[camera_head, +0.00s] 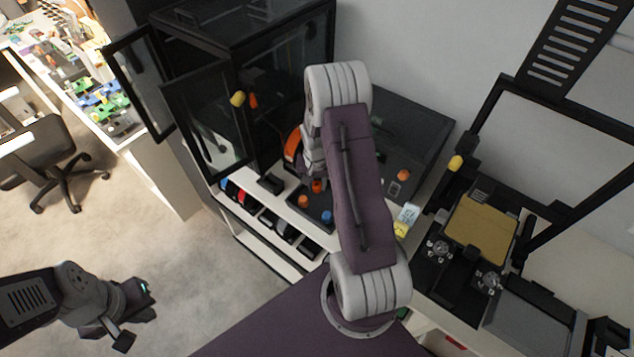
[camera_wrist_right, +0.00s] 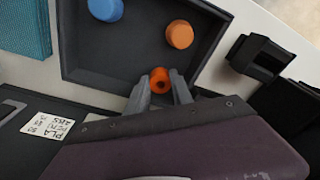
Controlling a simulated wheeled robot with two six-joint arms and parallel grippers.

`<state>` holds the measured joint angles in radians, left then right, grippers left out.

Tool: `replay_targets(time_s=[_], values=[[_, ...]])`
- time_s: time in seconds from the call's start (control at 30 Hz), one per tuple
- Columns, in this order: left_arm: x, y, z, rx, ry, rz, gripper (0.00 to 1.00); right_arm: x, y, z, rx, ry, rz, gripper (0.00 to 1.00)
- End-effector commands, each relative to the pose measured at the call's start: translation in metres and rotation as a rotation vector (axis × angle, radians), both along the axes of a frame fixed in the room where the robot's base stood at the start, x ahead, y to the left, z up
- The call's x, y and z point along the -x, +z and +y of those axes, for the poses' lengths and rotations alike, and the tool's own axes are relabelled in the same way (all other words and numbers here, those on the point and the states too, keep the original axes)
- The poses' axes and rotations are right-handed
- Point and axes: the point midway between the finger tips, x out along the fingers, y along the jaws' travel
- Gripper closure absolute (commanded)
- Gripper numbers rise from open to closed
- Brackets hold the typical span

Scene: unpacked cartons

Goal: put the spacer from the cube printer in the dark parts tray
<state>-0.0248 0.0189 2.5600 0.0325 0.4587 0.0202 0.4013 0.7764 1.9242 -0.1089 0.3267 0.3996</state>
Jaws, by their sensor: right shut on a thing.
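My right gripper (camera_wrist_right: 160,88) is shut on an orange ring-shaped spacer (camera_wrist_right: 160,78), seen between its fingertips at the near edge of the dark parts tray (camera_wrist_right: 120,62). In the head view the spacer (camera_head: 317,186) shows below my right wrist, at the tray (camera_head: 314,216). I cannot tell whether it touches the tray. A blue round part (camera_wrist_right: 106,8) and an orange round part (camera_wrist_right: 180,34) lie in the tray. The black cube printer (camera_head: 245,40) stands behind with its doors open. My left gripper (camera_head: 138,312) is over the floor at lower left; its finger opening is unclear.
A dark block (camera_wrist_right: 262,56) stands beside the tray. A labelled card (camera_wrist_right: 48,128) and a teal item (camera_wrist_right: 24,28) lie on the other side. An open-frame printer with a gold bed (camera_head: 482,227) is at right. Open printer doors (camera_head: 205,115) stick out at left.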

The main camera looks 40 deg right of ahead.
Motion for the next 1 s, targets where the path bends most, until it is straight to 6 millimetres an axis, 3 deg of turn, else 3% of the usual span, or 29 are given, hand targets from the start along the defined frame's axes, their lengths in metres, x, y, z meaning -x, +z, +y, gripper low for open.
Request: replay_targets(time_s=[0.27, 0.3, 0.33, 0.6, 0.77, 1.0], values=[[0.0, -0.004, 0.0, 0.0, 0.0, 0.0, 1.0, 0.0, -0.004, 0.0, 0.0, 0.0, 0.0, 1.0], [0.0, -0.004, 0.0, 0.0, 0.0, 0.0, 1.0, 0.0, -0.004, 0.0, 0.0, 0.0, 0.0, 0.67], [0.0, -0.003, 0.0, 0.0, 0.0, 0.0, 1.0, 0.0, -0.003, 0.0, 0.001, 0.0, -0.001, 0.64], [0.0, -0.003, 0.0, 0.0, 0.0, 0.0, 1.0, 0.0, -0.002, 0.0, 0.001, 0.0, -0.001, 0.64], [0.0, -0.002, 0.0, 0.0, 0.0, 0.0, 1.0, 0.0, 0.008, 0.0, 0.002, 0.0, -0.004, 0.64], [0.0, -0.007, 0.0, 0.0, 0.0, 0.0, 1.0, 0.004, 0.06, 0.004, 0.004, 0.0, -0.007, 0.64]])
